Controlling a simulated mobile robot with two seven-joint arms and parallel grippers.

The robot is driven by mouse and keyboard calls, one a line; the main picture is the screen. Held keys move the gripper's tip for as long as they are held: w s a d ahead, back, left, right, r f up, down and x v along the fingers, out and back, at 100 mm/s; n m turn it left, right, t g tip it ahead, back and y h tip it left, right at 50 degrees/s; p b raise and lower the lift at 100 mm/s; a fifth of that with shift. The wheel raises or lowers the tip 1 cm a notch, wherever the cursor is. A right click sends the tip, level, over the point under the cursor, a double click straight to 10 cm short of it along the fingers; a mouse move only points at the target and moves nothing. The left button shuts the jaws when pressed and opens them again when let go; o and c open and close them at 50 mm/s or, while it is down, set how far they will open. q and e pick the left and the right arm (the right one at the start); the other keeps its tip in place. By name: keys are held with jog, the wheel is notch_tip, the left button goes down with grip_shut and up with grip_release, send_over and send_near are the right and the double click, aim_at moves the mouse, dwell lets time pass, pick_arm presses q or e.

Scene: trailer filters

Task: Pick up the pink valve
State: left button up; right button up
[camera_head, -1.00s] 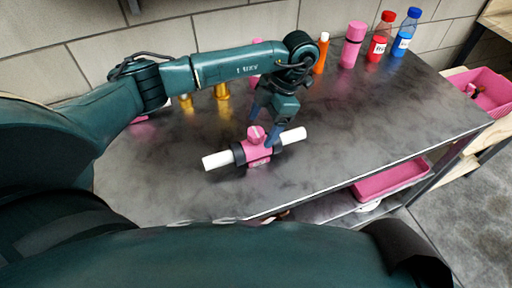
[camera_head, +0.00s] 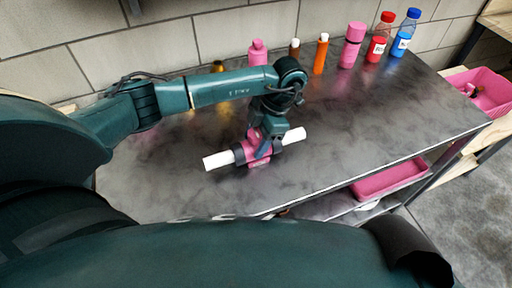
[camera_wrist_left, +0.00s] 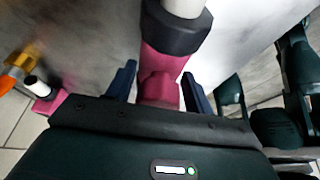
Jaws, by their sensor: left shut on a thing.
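The pink valve (camera_head: 252,158) has dark collars and a white pipe on each side. It lies on the grey table (camera_head: 350,140) near the front edge. My left gripper (camera_head: 261,148) comes down over it from above, with its fingers around the pink knob and upper body. In the left wrist view the pink valve (camera_wrist_left: 160,88) sits between the two blue fingers of my left gripper (camera_wrist_left: 160,88), with a dark collar and a white pipe end beyond. The knob is mostly hidden by the gripper in the head view. My right gripper is not in view.
A pink bottle (camera_head: 258,52), an orange bottle (camera_head: 320,54), a larger pink bottle (camera_head: 352,46), a red bottle (camera_head: 379,38) and a blue bottle (camera_head: 405,33) stand along the wall. Pink trays (camera_head: 390,180) lie below and at the right.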

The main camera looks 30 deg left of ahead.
pick_arm(q)
jog(key=c, duration=0.5)
